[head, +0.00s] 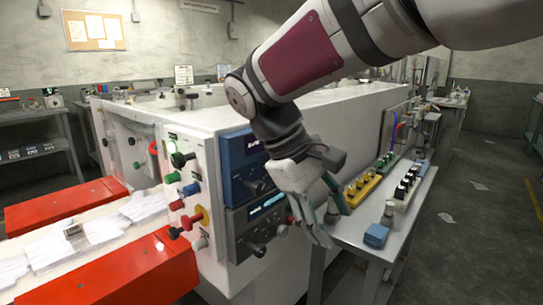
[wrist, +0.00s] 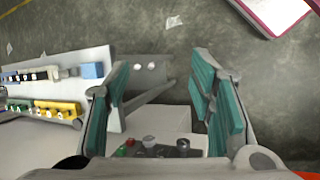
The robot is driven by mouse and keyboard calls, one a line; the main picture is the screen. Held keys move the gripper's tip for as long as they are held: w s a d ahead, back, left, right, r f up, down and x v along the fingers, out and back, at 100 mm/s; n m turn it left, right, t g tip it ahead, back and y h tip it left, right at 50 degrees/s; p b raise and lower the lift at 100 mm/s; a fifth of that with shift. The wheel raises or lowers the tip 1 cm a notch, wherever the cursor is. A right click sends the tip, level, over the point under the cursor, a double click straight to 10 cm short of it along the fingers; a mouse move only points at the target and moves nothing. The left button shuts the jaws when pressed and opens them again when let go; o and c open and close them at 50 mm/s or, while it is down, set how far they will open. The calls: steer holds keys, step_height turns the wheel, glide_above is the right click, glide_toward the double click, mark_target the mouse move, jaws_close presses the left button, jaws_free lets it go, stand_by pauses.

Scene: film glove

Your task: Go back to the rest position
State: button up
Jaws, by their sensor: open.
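My gripper (head: 322,213) hangs from my arm in front of the white machine's right corner in the head view, pointing down. In the wrist view its two teal-padded fingers (wrist: 158,100) stand wide apart with nothing between them. The machine's control panel (head: 200,200), with coloured knobs and two dark display modules, is just left of the gripper in the head view. Knobs (wrist: 150,143) show below the fingers in the wrist view. In the head view my gripper overlaps the near end of the side bench, and I cannot tell the exact gap.
A grey side bench (head: 345,232) to the right carries a yellow block (head: 361,190), a row of black-topped knobs (head: 406,183) and a small blue box (head: 377,235). Red panels (head: 125,277) flank a belt with white gloves at left. Floor at right (head: 480,220) is mostly clear.

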steer(key=s+d+m+y, duration=0.35)
steer(key=s+d, duration=0.45)
steer(key=s, duration=0.3)
steer(key=s+d+f+m+t+y, duration=0.1)
steer(key=s+f+m, duration=0.15)
steer(key=s, duration=0.35)
steer(key=s+d+f+m+t+y, duration=0.1)
steer(key=s+f+m, duration=0.15)
steer(key=s, duration=0.45)
step_height(320, 180, up, 14)
steer(key=t+p, duration=0.2)
steer(key=p, duration=1.1)
steer(key=shift+w+r, duration=0.2)
steer(key=shift+w, duration=0.05)
steer(key=shift+n, duration=0.25)
steer(key=shift+a, duration=0.1)
steer(key=shift+c, duration=0.3)
